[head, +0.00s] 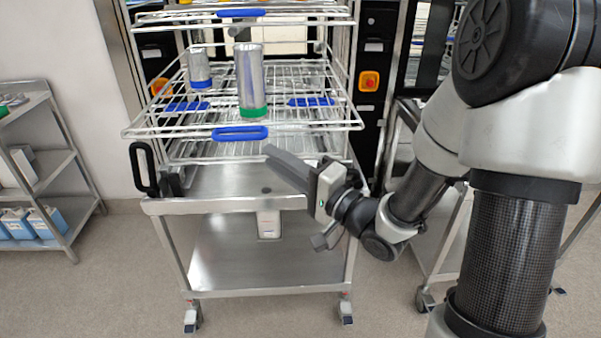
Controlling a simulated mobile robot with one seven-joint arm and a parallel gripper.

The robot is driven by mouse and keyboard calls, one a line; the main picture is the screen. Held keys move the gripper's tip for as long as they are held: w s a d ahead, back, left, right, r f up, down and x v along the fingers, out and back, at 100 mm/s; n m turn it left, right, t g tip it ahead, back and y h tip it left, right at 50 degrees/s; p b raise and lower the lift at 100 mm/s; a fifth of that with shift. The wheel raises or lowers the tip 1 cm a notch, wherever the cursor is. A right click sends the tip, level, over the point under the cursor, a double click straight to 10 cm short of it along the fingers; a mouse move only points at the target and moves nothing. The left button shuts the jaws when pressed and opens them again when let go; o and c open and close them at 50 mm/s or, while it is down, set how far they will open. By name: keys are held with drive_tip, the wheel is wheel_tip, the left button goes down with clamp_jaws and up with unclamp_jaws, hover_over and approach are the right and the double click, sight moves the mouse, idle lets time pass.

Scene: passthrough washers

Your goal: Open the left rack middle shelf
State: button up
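The rack (350,60) stands on a steel trolley (225,205) in front of me, with wire shelves one above another. Its middle shelf (170,132) has a blue handle (240,133) at the front and juts out toward me. Two metal canisters stand on it, one with a green base (252,85) and one with a blue base (200,70). My gripper (275,160) is to the right of and just below the blue handle, pointing left. No object shows in it. I cannot tell whether its fingers are apart or touch the handle.
A higher shelf has its own blue handle (241,13). A black trolley handle (145,168) is at the left. A side shelf unit (45,160) holds blue containers (35,222) at far left. Another trolley is partly behind my arm at right. The floor in front is clear.

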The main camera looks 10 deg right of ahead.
drive_tip(key=p+v, duration=0.6)
drive_tip(key=p, duration=0.3)
drive_tip(key=shift+s, duration=0.15)
drive_tip(key=shift+d+f, duration=0.1)
drive_tip(key=shift+d, duration=0.05)
